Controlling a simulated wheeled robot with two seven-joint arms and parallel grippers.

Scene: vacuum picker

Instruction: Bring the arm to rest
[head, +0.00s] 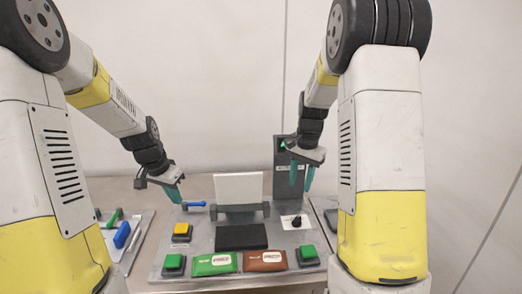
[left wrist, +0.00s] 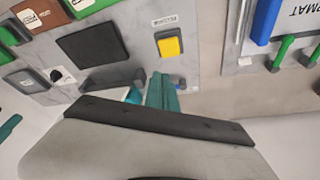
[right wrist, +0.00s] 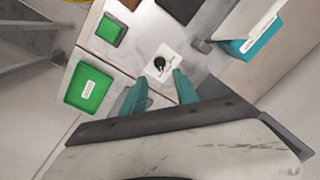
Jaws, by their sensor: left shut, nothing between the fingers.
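My left gripper (head: 174,194) hangs above the back left of the grey panel (head: 200,243). Its teal fingers are together with nothing between them; they also show side by side in the left wrist view (left wrist: 162,92). My right gripper (head: 301,180) is above the back right of the panel, near the dark upright post (head: 281,160). Its teal fingers point down, apart and empty. In the right wrist view the fingers (right wrist: 158,90) are spread, with the black knob (right wrist: 160,63) on its white card seen beyond the gap.
The panel carries a yellow button (head: 182,230), green buttons (head: 173,262) (head: 307,253), a black pad (head: 241,237), a green packet (head: 214,264), a brown packet (head: 265,261) and an upright white plate (head: 240,188). A board with green and blue handles (head: 122,234) lies at left.

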